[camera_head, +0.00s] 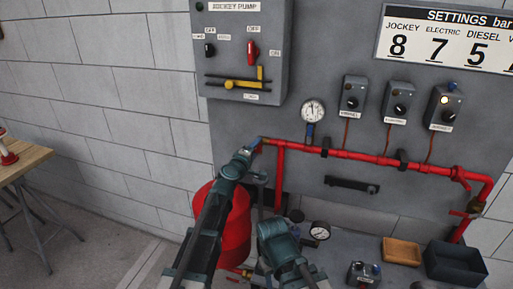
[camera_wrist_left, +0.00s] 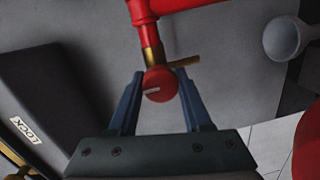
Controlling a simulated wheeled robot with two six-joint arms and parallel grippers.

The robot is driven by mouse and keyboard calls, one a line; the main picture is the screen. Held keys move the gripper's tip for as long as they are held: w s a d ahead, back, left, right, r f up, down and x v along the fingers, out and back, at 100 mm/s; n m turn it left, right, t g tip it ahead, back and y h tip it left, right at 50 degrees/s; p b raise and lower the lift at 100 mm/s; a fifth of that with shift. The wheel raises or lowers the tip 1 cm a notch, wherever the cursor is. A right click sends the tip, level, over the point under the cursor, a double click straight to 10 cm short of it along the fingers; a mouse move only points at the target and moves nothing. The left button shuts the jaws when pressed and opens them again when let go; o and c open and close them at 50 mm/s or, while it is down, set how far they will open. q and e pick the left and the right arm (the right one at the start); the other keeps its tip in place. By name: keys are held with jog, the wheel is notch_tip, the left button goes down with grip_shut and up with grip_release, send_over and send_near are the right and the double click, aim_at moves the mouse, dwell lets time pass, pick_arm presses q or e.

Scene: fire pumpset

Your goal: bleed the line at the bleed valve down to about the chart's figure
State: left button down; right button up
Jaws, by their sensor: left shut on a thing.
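The bleed valve shows in the left wrist view as a red round knob (camera_wrist_left: 160,84) with a pale mark, below a brass stem on the red pipe. My left gripper (camera_head: 246,150) is at the left end of the red line (camera_head: 345,154), its fingers shut on this knob. A white-faced pressure gauge (camera_head: 313,110) stands above the line; its needle points roughly upward, but the figures are too small to read. The settings chart (camera_head: 450,40) shows jockey 8, electric 7 and diesel 5 in bar. My right arm is low in the middle; its fingertips are not clear.
The jockey pump panel (camera_head: 220,55) hangs above left. Three grey switch boxes (camera_head: 353,93) hang right of the gauge; the rightmost lamp is lit. A red tank (camera_head: 236,225) stands behind my left arm. An orange tray (camera_head: 402,251) and dark bin (camera_head: 456,264) sit lower right.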

pick_arm(q)
jog(key=shift+s+f, duration=0.1)
jog(key=shift+s, duration=0.05)
dwell(0.3)
jog(key=shift+c, duration=1.8)
grip_release()
jog(key=p+v, duration=0.1)
jog(key=v, duration=1.2)
jog(key=shift+s, duration=0.35)
jog(key=shift+a, duration=0.1)
